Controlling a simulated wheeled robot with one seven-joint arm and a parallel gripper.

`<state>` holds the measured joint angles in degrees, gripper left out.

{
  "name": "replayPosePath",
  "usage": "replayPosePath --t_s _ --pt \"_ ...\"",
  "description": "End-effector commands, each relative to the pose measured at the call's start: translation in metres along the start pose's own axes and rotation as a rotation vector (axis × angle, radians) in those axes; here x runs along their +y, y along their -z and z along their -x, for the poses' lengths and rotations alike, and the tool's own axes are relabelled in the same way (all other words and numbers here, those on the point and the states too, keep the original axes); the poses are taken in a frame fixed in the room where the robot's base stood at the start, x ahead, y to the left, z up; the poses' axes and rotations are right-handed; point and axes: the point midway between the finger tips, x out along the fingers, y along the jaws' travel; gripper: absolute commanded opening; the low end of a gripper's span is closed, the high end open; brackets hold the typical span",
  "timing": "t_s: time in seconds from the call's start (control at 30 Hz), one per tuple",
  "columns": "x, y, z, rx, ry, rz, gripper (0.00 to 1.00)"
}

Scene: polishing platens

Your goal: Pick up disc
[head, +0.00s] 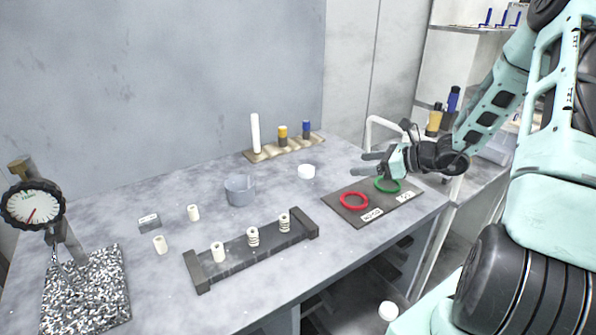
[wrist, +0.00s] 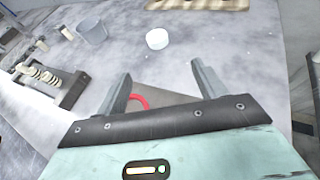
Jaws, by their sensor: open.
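A white round disc (head: 307,171) lies on the grey bench, near the middle towards the back. It also shows in the wrist view (wrist: 157,39), beyond my fingertips and roughly between their lines. My gripper (head: 368,164) is open and empty, to the right of the disc and above the dark mat (head: 346,208). In the wrist view my two fingers (wrist: 162,76) are spread apart, with part of the red ring (head: 354,201) showing between them. A green ring (head: 388,185) lies on the mat below my gripper.
A grey cup (head: 240,190) stands left of the disc. A dark rack (head: 252,257) with white cylinders is in front. A wavy holder (head: 284,149) with upright items stands behind. A dial gauge (head: 33,205) is far left. Bench around the disc is clear.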

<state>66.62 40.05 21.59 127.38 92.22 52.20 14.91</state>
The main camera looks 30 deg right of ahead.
Motion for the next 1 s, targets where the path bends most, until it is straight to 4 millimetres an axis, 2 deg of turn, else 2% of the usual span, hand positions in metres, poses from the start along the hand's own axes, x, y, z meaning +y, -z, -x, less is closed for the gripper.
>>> replayPosePath --t_s 0.5,0.83,1.0 --pt "0.003 -0.002 -0.100 0.000 -0.006 0.002 0.70" --pt "0.005 -0.004 -0.127 0.000 -0.007 0.003 0.70" --pt "0.008 -0.006 -0.153 0.001 -0.007 0.003 0.70"
